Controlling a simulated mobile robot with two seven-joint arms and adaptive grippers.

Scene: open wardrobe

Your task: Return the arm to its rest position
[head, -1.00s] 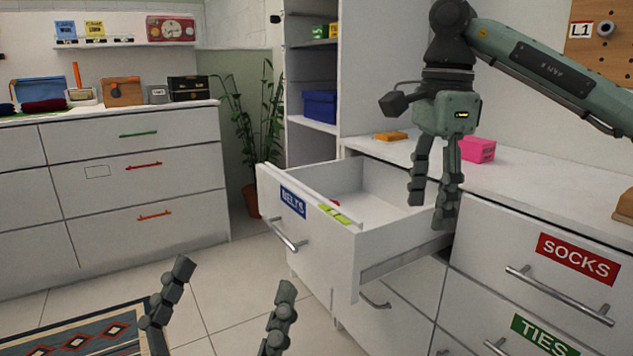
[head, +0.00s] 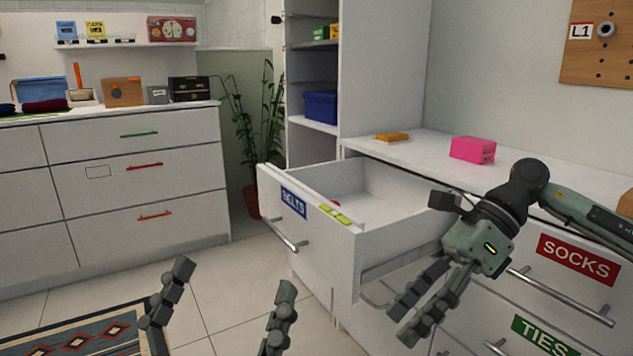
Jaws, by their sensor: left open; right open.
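My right gripper (head: 418,310) is open and empty. It hangs in front of the drawer fronts, to the right of the open belts drawer (head: 330,235) and left of the socks label (head: 577,257). My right arm comes in from the right edge, in front of the counter. My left gripper (head: 222,318) is open and empty at the bottom of the view, above the floor, with only its fingers showing. The belts drawer is pulled out, with a red item and a yellow-green item (head: 335,214) at its front.
A pink box (head: 473,150) and an orange item (head: 392,137) lie on the white counter (head: 430,150). The socks drawer and the ties drawer (head: 545,334) are shut. A plant (head: 254,140) stands behind. The floor left of the open drawer is clear beside a patterned rug (head: 85,335).

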